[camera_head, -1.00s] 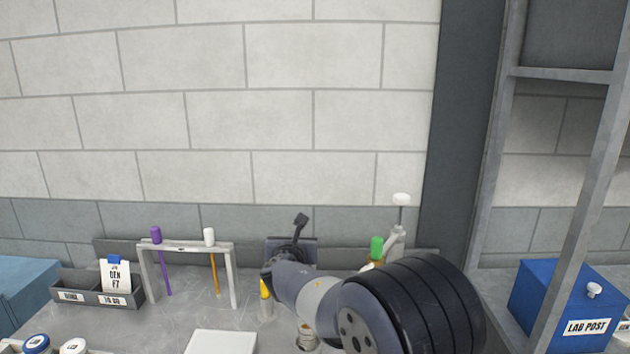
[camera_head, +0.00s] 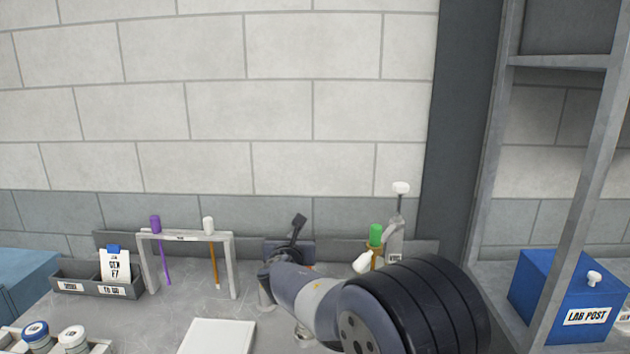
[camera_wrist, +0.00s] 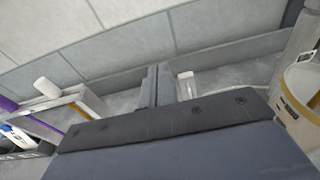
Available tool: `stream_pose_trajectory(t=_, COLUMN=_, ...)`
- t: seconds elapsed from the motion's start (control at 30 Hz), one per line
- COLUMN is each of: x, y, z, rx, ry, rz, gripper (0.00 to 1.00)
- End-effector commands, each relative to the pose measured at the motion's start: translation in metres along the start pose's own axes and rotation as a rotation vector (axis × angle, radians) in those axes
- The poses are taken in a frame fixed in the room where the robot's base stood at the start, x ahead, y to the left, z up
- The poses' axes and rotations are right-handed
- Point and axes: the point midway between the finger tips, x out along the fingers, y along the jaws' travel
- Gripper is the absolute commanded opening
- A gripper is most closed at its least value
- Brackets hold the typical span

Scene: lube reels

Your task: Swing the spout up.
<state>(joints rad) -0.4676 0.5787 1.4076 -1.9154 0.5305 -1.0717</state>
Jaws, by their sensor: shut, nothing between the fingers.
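A grey upright body (camera_head: 395,237) with a white round knob on top stands at the back right, against the wall. A short white piece (camera_head: 362,263) slants down to the left in front of it; I cannot tell for sure whether this is the spout. My arm covers what lies below. My gripper (camera_wrist: 158,86) is shut and empty in the wrist view, its fingers pointing toward the back wall. A small white block shows just right of the fingers in the wrist view.
A green-capped tool (camera_head: 376,235) stands beside the grey body. A pale round container (camera_wrist: 298,95) is close on the right in the wrist view. A grey rack (camera_head: 190,237) holds purple- and white-handled tools. A white board (camera_head: 216,337) lies in front; a blue box (camera_head: 566,292) is right.

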Motion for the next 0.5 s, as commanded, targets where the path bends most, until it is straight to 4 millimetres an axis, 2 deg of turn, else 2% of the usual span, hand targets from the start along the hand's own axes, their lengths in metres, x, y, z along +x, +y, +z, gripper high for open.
stream_pose_trajectory(t=0.07, x=-0.011, y=0.002, z=-0.013, rx=0.001, ry=-0.001, rz=0.002, gripper=0.00)
stream_pose_trajectory(t=0.5, x=-0.092, y=0.002, z=-0.043, rx=0.001, ry=-0.001, rz=0.003, gripper=0.00)
